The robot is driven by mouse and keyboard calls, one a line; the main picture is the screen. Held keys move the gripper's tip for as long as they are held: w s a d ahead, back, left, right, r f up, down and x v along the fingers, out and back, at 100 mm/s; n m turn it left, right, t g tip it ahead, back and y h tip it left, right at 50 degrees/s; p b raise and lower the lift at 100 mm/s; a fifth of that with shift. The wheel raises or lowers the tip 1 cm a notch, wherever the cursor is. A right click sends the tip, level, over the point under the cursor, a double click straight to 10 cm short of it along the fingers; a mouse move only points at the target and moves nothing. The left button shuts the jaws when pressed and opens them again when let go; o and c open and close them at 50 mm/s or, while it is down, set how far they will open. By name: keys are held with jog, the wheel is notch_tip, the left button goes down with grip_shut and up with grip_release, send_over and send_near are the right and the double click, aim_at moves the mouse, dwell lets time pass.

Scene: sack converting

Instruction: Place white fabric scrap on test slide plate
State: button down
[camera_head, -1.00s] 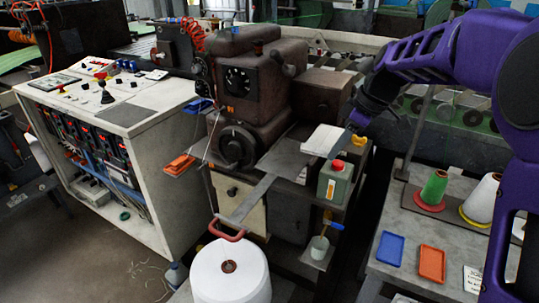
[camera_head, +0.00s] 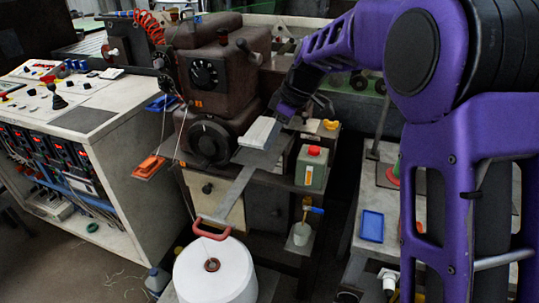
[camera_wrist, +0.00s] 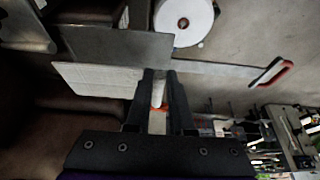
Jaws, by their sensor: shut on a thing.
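The white fabric scrap (camera_head: 260,132) is a flat pale rectangle held out level from my gripper (camera_head: 287,114). In the wrist view the scrap (camera_wrist: 95,79) extends left from my shut fingertips (camera_wrist: 158,88). The test slide plate (camera_head: 258,158) is a flat grey metal plate with a long strip leading to a red handle (camera_head: 211,226). The scrap overlaps the plate in the head view. In the wrist view it covers the near edge of the plate (camera_wrist: 115,43). I cannot tell whether they touch. The fingertips are partly hidden in the head view.
The brown machine (camera_head: 212,75) stands close behind and left of the plate. A green can with a red cap (camera_head: 311,167) stands close on the right. A yellow object (camera_head: 330,125) lies behind it. A large white spool (camera_head: 215,272) sits below the handle.

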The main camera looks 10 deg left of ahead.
aim_at(267, 165)
jog(key=shift+f+b, duration=0.3)
jog(key=shift+f, duration=2.2)
jog(key=shift+f, duration=0.1)
jog(key=shift+f, duration=0.2)
jog(key=c, duration=0.8)
grip_release()
jog(key=shift+r, duration=0.15)
jog(key=shift+r, duration=0.4)
jog(key=p+v, duration=0.1)
jog(key=v, duration=1)
jog(key=shift+d+r, duration=0.2)
jog(key=shift+d, duration=0.05)
